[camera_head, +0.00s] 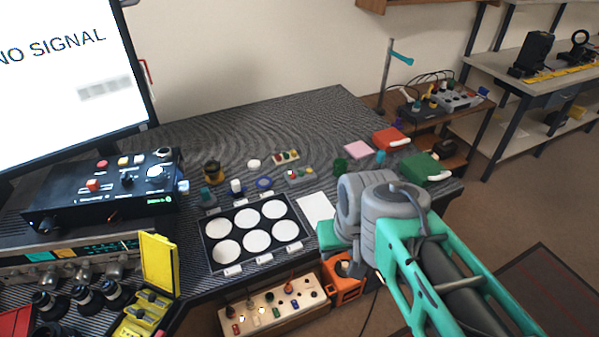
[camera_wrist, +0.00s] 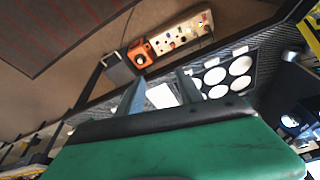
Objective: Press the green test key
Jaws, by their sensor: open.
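The green test key cannot be singled out for certain. In the head view, a small grey box (camera_head: 300,176) with coloured buttons, one of them greenish, sits on the striped bench mat. A second small key strip (camera_head: 286,156) with red, yellow and green spots lies just behind it. Both are left of my arm, apart from it. In the wrist view my gripper (camera_wrist: 160,88) is open and empty, its two grey fingers apart, with a white sheet (camera_wrist: 162,96) seen between them. In the head view the fingertips are hidden behind my wrist.
A black tray (camera_head: 209,241) with several white discs lies left of my arm. An orange device (camera_head: 345,284) and a socket panel (camera_head: 270,311) are at the bench front. Green (camera_head: 425,168) and red (camera_head: 390,138) boxes stand right. A monitor (camera_head: 70,75) and black control box (camera_head: 105,192) are left.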

